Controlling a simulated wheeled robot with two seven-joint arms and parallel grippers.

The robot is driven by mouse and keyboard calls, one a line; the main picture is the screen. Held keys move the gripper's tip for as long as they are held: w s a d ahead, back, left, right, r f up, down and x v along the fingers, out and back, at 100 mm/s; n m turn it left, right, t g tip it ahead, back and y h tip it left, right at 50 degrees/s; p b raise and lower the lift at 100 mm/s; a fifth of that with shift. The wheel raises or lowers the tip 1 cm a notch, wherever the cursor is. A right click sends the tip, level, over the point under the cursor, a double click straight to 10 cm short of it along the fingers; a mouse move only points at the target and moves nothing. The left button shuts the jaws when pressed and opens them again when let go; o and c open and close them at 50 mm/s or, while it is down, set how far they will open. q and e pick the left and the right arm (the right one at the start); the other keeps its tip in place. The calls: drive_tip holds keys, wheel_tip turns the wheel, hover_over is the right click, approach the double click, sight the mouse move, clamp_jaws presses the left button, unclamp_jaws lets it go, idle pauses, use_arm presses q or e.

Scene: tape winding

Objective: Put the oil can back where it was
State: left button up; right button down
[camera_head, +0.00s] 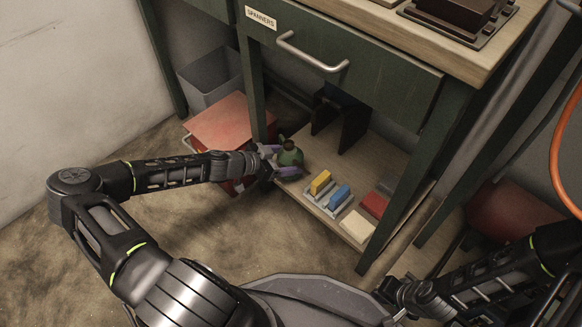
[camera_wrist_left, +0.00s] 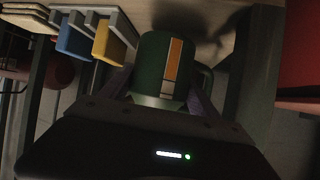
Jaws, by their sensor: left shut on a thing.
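The green oil can (camera_head: 290,156) is at the left front of the workbench's lower shelf (camera_head: 318,154), next to the bench's front leg. My left gripper (camera_head: 283,163) is shut on the can from the left, with a finger on either side. In the left wrist view the can (camera_wrist_left: 160,62) shows its green body with an orange and white label, between the fingers. I cannot tell whether its base touches the shelf. My right arm shows at the lower right of the head view, but its fingertips cannot be made out.
Yellow (camera_head: 320,182) and blue (camera_head: 340,197) blocks stand in holders right of the can. A red block (camera_head: 373,205) and a pale block (camera_head: 357,226) lie farther right. A red box (camera_head: 232,122) and grey bin (camera_head: 211,80) stand left of the bench leg. A drawer (camera_head: 340,62) overhangs the shelf.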

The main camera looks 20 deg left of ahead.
sight(291, 164)
use_arm(q)
drive_tip(key=shift+w, duration=0.2)
drive_tip(key=shift+d, duration=0.1)
